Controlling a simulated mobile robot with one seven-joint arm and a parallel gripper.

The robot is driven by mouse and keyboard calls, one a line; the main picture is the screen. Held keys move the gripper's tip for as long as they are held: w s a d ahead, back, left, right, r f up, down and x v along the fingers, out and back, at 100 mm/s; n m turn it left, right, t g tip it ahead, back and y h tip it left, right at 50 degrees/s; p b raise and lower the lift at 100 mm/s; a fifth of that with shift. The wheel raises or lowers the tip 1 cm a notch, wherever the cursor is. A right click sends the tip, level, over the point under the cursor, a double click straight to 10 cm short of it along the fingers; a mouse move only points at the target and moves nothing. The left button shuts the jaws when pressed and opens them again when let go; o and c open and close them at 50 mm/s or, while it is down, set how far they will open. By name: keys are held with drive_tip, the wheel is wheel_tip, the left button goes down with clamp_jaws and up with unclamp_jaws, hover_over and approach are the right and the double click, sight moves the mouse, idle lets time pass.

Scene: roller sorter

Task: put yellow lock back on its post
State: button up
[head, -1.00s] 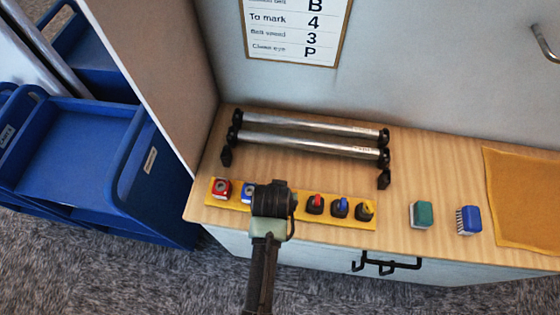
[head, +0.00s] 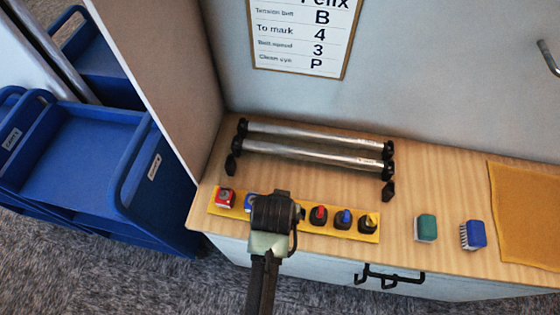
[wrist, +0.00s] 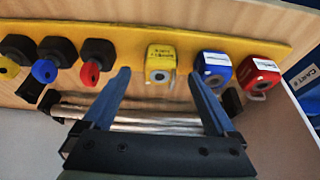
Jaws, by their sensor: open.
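The yellow lock (wrist: 159,63) is a small labelled block in the row on the yellow strip (wrist: 125,38), beside the blue lock (wrist: 213,68) and the red lock (wrist: 260,74). My gripper (wrist: 159,76) is open, with one finger to each side of the yellow lock in the wrist view. I cannot tell whether the fingers touch it or how it sits on a post. In the head view my wrist hides the yellow lock and part of the strip (head: 337,231). The red lock (head: 224,197) shows there at the strip's left end.
Black knobs with red (head: 318,215), blue (head: 343,219) and yellow (head: 368,222) tops stand along the strip. Two metal rollers (head: 315,150) lie behind. A green brush (head: 426,228), blue brush (head: 473,235) and orange mat (head: 525,215) are at right. Blue carts (head: 85,150) stand left.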

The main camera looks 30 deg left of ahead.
drive_tip(key=v, duration=0.9)
drive_tip(key=shift+s+r, duration=0.2)
drive_tip(key=shift+r, duration=0.1)
